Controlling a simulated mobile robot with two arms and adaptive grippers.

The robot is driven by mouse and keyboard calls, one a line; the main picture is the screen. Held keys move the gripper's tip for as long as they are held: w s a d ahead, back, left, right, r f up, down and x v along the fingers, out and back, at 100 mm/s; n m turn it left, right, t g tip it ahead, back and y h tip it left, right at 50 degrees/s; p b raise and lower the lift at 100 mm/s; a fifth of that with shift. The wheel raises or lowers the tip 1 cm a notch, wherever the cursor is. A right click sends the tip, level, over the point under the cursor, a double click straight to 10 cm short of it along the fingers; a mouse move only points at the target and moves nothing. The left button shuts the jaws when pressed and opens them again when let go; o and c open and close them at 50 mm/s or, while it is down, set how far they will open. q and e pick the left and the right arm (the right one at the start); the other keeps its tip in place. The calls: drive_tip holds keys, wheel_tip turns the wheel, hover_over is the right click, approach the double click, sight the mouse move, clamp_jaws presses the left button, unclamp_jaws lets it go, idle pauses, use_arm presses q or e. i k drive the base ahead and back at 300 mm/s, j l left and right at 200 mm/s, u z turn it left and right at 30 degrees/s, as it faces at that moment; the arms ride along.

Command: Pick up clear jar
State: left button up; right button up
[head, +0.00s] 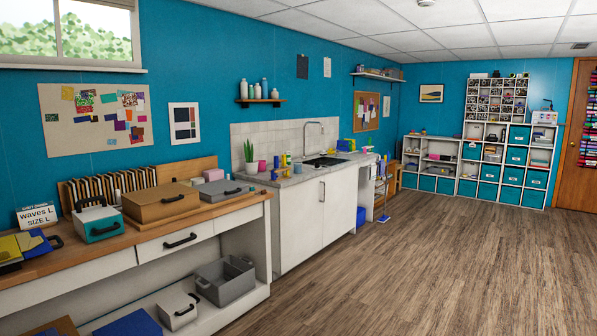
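I cannot pick out a clear jar with certainty. Several small pale bottles or jars (257,89) stand on a small wooden wall shelf (260,101); they look white or bluish and are too small to tell if any is clear. Small yellow and coloured items (286,161) stand on the sink counter (290,180), also too small to make out. Neither of my grippers is in view.
A wooden workbench (90,247) on the left holds a brown box (160,202), a teal case (97,224) and a grey case (222,190). A grey bin (226,284) sits below. Cube shelves (500,160) stand at the back. The wood floor (420,270) is clear.

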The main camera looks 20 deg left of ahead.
sight(297, 166)
drive_tip(key=i+j+u, duration=0.3)
drive_tip(key=i, duration=0.2)
drive_tip(key=i+u, duration=0.3)
drive_tip(key=i, duration=0.15)
drive_tip(key=i+u, duration=0.1)
drive_tip(key=i, duration=2.75)
drive_tip(key=i+z, duration=0.1)
drive_tip(key=i, duration=1.05)
drive_tip(key=i+j+z, duration=0.15)
drive_tip(key=i, duration=0.95)
drive_tip(key=i+l+z, duration=0.25)
drive_tip(key=i+l, duration=0.25)
